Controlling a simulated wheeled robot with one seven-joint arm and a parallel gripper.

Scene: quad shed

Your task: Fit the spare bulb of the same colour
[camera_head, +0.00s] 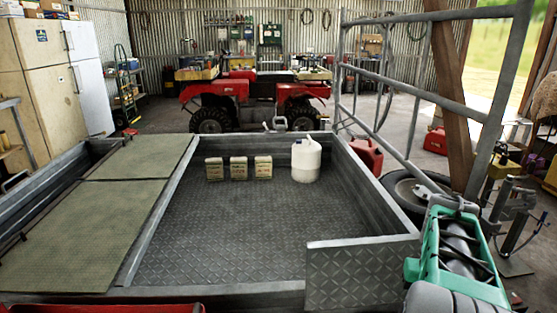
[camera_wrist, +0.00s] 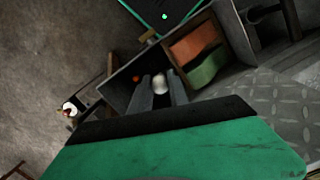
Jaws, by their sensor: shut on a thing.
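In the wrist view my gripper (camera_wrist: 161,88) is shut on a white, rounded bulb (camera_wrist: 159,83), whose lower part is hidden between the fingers. The fingers point into or over a dark open compartment of a box (camera_wrist: 122,92). I cannot tell how high above its floor the bulb is. A small orange round thing (camera_wrist: 136,78), perhaps another bulb, shows beside the left finger. To the left, a white round thing with a reddish part (camera_wrist: 70,108) sits by a brown post or bar; I cannot tell what it is. In the head view the gripper and the bulbs do not show.
Orange cloth (camera_wrist: 194,43) and green cloth (camera_wrist: 208,66) lie in the neighbouring compartment. A grey tread-plate surface (camera_wrist: 285,100) is at the right. In the head view, a trailer bed (camera_head: 240,240) holds several small tan packs (camera_head: 239,168) and a white jug (camera_head: 306,160); a red quad (camera_head: 215,95) stands behind.

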